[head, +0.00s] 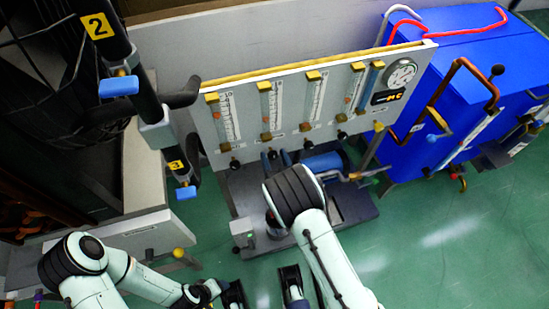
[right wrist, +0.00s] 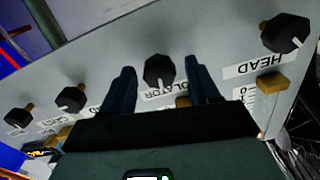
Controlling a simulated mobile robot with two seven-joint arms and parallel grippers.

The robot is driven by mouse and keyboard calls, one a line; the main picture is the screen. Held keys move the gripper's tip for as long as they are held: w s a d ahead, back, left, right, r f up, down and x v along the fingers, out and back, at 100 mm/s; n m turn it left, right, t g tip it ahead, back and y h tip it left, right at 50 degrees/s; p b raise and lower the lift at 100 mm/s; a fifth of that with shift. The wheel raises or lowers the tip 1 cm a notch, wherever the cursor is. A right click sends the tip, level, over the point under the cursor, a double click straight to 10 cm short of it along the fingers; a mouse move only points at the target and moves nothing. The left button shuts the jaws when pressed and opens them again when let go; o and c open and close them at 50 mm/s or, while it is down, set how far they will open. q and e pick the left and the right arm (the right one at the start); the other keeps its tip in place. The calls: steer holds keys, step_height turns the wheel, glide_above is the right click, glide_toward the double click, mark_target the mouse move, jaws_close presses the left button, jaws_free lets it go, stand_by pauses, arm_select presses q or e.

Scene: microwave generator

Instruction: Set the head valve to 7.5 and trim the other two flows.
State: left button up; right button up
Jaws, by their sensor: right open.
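The grey flow panel (head: 290,105) carries several upright flow tubes with yellow caps and black knobs below; their readings are too small to tell. The HEAD knob (right wrist: 288,34) is at the right in the right wrist view and at the panel's left end in the head view (head: 235,165). My right gripper (right wrist: 160,66) is open, its fingers on either side of the knob labelled "...OLATOR" (right wrist: 159,72), with gaps showing. The "CAVIT..." knob (right wrist: 71,98) stands left of it. My left gripper (head: 262,288) is low in the head view, apparently open and empty, partly cut off.
A round gauge (head: 401,73) sits at the panel's right end. A blue cabinet (head: 450,90) with copper and red pipes stands to the right. A numbered black pipe with blue handles (head: 119,86) is left of the panel. Green floor (head: 430,240) is clear at lower right.

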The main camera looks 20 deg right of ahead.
steer(key=c, duration=1.1)
arm_select(q)
steer(key=shift+s, duration=0.1)
arm_select(e)
steer(key=shift+o, duration=0.3)
steer(key=shift+n, duration=0.8)
steer(key=o, duration=1)
steer(key=shift+o, duration=0.2)
arm_select(q)
steer(key=shift+r, duration=0.1)
arm_select(e)
steer(key=shift+s, duration=0.15)
arm_select(q)
steer(key=shift+s+d+r+p, duration=0.3)
steer(key=shift+s+r+p, duration=0.15)
steer(key=shift+s, duration=0.1)
arm_select(e)
steer(key=s, duration=1.3)
steer(key=shift+d, duration=0.2)
steer(key=shift+s, duration=0.1)
